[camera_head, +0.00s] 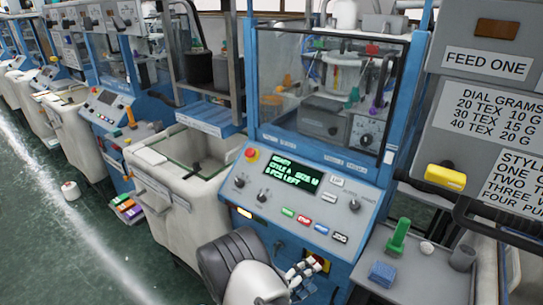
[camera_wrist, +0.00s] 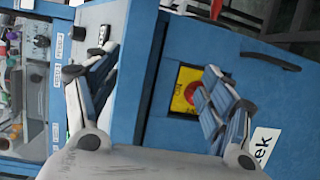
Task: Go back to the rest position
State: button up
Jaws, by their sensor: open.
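My gripper (camera_head: 303,270) is at the lower middle of the head view, in front of the lower part of the blue knitting machine's control panel (camera_head: 310,205). In the wrist view my gripper (camera_wrist: 155,95) has its two fingers wide apart, with nothing between them. The blue machine front (camera_wrist: 180,50) lies beyond the fingers. A red knob on a yellow plate (camera_wrist: 188,88) shows beside the right finger, partly hidden by it. I cannot tell how near the fingertips are to the machine.
Left of the panel stands a pale bin (camera_head: 185,165). At right, a grey side shelf (camera_head: 415,275) holds a green tool (camera_head: 398,237) and a blue block (camera_head: 382,273). A white cone (camera_head: 71,190) stands on the green floor (camera_head: 60,240). The aisle at left looks clear otherwise.

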jog(key=s+d+r+m+g+y, duration=0.25)
jog(key=s+d+r+g, duration=0.3)
jog(key=r, duration=0.45)
jog(key=s+d+r+m+g+y, duration=0.2)
jog(key=s+d+r+m+g, duration=0.25)
jog(key=s+r, duration=0.4)
jog(key=s+a+r+t+y, duration=0.4)
jog(key=s+a+r+y, duration=0.3)
jog(key=s+r+y, duration=0.3)
jog(key=shift+s+r+t, duration=0.4)
jog(key=shift+s+r, duration=0.1)
jog(key=shift+s, duration=0.9)
